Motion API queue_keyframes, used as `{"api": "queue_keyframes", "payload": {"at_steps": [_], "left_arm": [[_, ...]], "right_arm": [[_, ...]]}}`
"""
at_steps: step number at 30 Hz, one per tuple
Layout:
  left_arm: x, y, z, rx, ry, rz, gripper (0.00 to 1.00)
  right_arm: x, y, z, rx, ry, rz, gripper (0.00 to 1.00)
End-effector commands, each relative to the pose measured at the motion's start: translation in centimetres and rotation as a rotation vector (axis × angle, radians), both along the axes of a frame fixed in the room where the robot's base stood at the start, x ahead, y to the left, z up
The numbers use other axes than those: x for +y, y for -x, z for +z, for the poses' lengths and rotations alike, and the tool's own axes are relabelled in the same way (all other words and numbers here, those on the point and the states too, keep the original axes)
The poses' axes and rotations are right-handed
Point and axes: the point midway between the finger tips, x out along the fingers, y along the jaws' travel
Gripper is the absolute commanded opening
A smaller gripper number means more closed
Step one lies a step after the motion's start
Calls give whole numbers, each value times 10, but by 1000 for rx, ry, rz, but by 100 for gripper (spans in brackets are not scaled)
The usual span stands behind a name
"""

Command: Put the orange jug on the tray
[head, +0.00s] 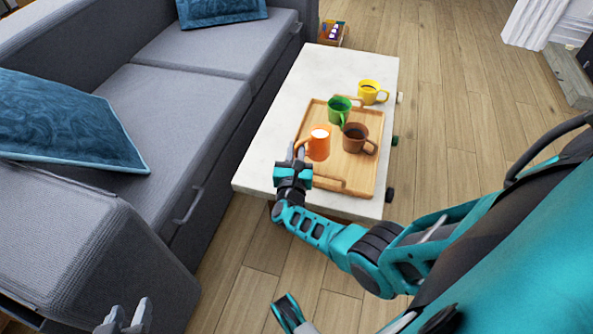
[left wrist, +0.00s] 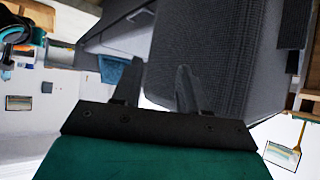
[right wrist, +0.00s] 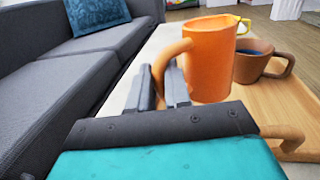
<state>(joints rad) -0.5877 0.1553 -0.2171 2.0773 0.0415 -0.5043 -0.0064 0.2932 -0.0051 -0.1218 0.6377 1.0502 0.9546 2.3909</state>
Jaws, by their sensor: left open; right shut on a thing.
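The orange jug (head: 319,143) is upright at the left part of the wooden tray (head: 362,187). In the head view it appears over the tray; I cannot tell whether its base touches it. My right gripper (head: 297,155) is shut on the jug's handle, at the jug's left side. In the right wrist view the fingers (right wrist: 166,85) meet the handle of the orange jug (right wrist: 212,60). My left gripper (head: 124,318) is open and empty at the bottom left of the head view, far from the tray.
A green mug (head: 339,111) and a brown mug (head: 355,138) stand on the tray close to the jug. A yellow mug (head: 371,92) stands at the tray's far edge. The white table (head: 262,165) has bare room left of the tray. A grey sofa (head: 190,95) runs along the left.

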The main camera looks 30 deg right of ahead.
Motion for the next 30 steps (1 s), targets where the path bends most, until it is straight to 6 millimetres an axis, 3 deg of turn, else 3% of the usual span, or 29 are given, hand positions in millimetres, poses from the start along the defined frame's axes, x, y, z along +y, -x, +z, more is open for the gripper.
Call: {"api": "queue_keyframes", "payload": {"at_steps": [1, 8, 17, 28, 29, 30], "left_arm": [[-1, 0, -7, 3, 4, -1, 43], [-8, -3, -1, -4, 26, 0, 43], [-17, -4, -22, 3, 35, -21, 43], [-19, -10, -10, -15, 39, -26, 43], [-19, -10, -10, -15, 39, -26, 43], [-18, -10, -10, -15, 39, -25, 43]], "right_arm": [[0, -1, -9, -3, 3, 0, 0], [0, -1, -18, -2, 3, 0, 0], [0, -1, -55, -2, 4, 0, 0], [0, -1, -56, -2, 3, 0, 0], [0, 0, -57, 1, -1, 0, 19], [0, 0, -57, 1, -1, 0, 23]]}}
